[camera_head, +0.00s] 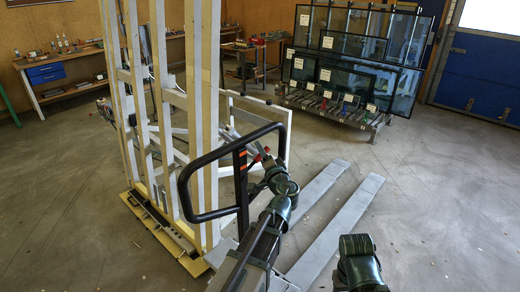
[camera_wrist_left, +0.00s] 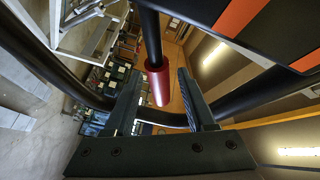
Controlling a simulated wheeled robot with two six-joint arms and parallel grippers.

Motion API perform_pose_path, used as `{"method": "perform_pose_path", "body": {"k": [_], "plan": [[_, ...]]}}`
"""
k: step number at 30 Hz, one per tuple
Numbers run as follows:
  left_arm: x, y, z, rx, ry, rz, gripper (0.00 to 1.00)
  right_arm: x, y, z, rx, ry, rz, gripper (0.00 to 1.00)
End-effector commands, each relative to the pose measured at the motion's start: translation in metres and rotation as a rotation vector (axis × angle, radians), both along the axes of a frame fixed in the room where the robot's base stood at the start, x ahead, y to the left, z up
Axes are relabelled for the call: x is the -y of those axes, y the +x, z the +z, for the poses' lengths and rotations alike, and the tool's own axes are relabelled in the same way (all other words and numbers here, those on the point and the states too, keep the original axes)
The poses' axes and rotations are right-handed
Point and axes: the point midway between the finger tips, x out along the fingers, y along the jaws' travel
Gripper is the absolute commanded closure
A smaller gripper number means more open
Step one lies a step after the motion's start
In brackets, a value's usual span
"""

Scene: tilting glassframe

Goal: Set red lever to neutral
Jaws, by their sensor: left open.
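The red lever (camera_wrist_left: 158,84) shows in the left wrist view as a red cylindrical grip on a black rod. It lies between the two fingers of my left gripper (camera_wrist_left: 157,76), which is open, with a gap on each side. In the head view my left gripper (camera_head: 259,154) is at the black looped handle (camera_head: 186,185) of the tilting frame. Small red patches show there, but I cannot tell which is the lever. My right gripper is not in view; only part of my right arm shows at the bottom.
The tall frame with pale uprights (camera_head: 201,120) stands left of the handle. Two grey forks (camera_head: 345,215) lie low on the floor to the right. A rack of glass panes (camera_head: 345,75) stands at the back. A workbench (camera_head: 75,90) is at the back left. Floor at right is clear.

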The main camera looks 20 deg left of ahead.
Motion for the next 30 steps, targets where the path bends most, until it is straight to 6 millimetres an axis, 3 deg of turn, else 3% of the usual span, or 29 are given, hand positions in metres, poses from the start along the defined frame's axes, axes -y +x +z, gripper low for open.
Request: {"method": "perform_pose_path", "body": {"k": [6, 18, 27, 30], "plan": [[-0.014, 0.018, 0.0, 0.0, 0.0, 0.001, 0.44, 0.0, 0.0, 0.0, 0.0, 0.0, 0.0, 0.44], [-0.017, 0.021, 0.0, 0.0, 0.0, 0.0, 0.44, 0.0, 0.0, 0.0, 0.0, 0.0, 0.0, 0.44], [-0.017, 0.021, 0.0, 0.0, 0.0, 0.0, 0.98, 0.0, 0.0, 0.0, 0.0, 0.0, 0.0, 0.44], [-0.017, 0.021, 0.0, 0.0, 0.0, 0.0, 1.0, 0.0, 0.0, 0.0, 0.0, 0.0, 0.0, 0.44]]}}
